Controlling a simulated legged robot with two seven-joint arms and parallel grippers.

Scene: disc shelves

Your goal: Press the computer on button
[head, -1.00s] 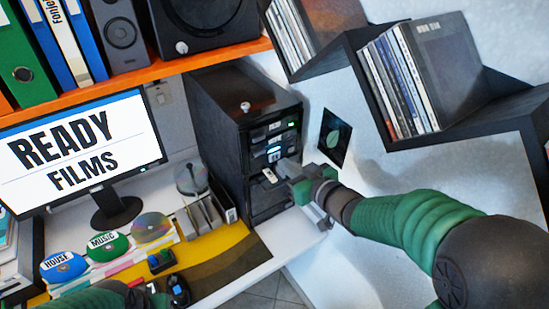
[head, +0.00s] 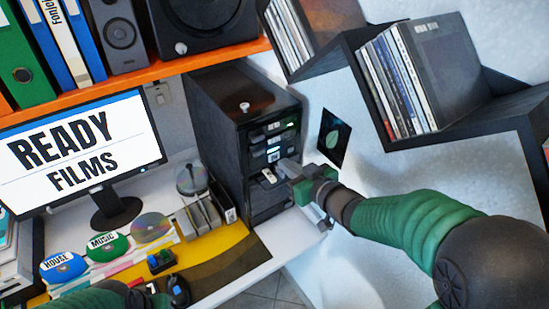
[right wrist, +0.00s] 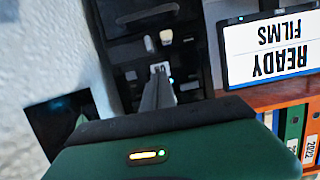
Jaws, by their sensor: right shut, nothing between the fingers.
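The black computer tower (head: 215,115) stands at the back of the desk, its front facing right in the head view. Its front has drive slots and small parts, including a pale piece (head: 268,176) low on it. My right gripper (head: 284,168) is shut and empty, its tips at the lower middle of that front. The right wrist view shows the closed fingers (right wrist: 160,80) pointing at the dark front, close to a small light. I cannot tell whether they touch it. The button is not clear. My left gripper (head: 168,288) is partly in view at the bottom; its jaws are unclear.
The monitor (head: 75,148) reads "READY FILMS". Labelled discs (head: 108,247) and a disc spindle (head: 191,180) are on the desk. An orange shelf (head: 130,80) with binders is above. A dark zigzag shelf (head: 460,130) with records hangs on the right wall.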

